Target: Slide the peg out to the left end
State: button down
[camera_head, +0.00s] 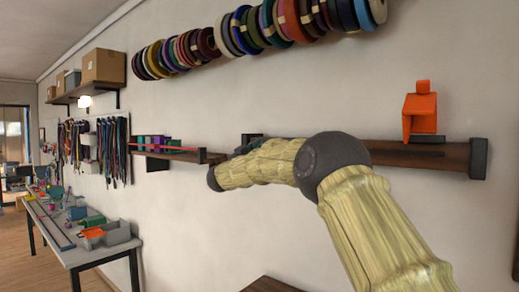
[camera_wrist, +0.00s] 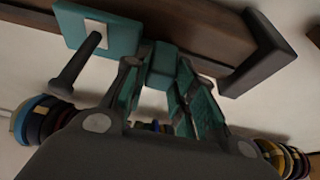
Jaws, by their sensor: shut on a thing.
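A teal peg shows in the wrist view as a small block (camera_wrist: 161,68) between my fingers and a flat plate with a pale square (camera_wrist: 82,32). A dark rod stands out from the plate. The peg sits at the wooden rail (camera_wrist: 195,30). My gripper (camera_wrist: 158,85) is shut on the teal block. A dark end stop (camera_wrist: 262,58) lies to the right of the block in that view, with a gap between. In the head view my arm hides most of the gripper and peg, near the left end of the rail (camera_head: 410,153).
An orange peg (camera_head: 420,108) stands on the rail near its dark right end cap (camera_head: 478,158). A separate shelf (camera_head: 170,152) with coloured boxes is to the left. Cord spools (camera_head: 270,25) hang above. A workbench (camera_head: 75,250) stands at the far left.

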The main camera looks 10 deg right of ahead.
jog(key=c, duration=1.2)
grip_release()
jog(key=shift+d, duration=0.1)
jog(key=shift+o, duration=0.2)
jog(key=v, duration=1.2)
jog(key=shift+r, duration=0.1)
